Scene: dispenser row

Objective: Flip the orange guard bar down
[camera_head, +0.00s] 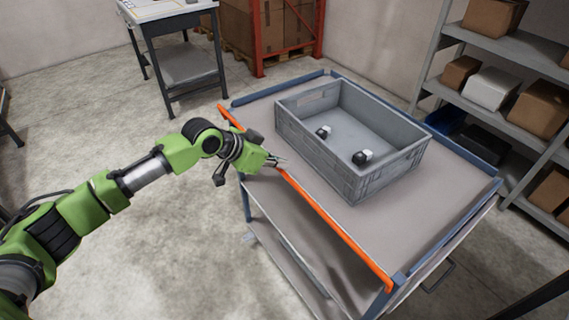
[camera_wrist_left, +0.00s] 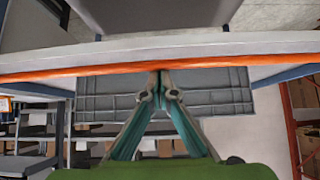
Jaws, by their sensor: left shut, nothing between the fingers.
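The orange guard bar (camera_head: 333,228) runs along the near left edge of the cart in the head view, about level with the cart's top. It also crosses the left wrist view (camera_wrist_left: 220,64) from side to side. My left gripper (camera_head: 283,161) is at the middle of the bar and hides part of it. In the left wrist view the left gripper (camera_wrist_left: 160,74) has its fingertips together at the bar, with nothing between them. I cannot tell whether they touch it. My right gripper is in neither view.
A grey crate (camera_head: 362,183) stands on the cart top (camera_head: 416,203) with two small black-and-white items (camera_head: 362,157) inside. A shelf with boxes (camera_head: 492,88) stands at right, a table (camera_head: 176,62) at the back left. The floor left of the cart is clear.

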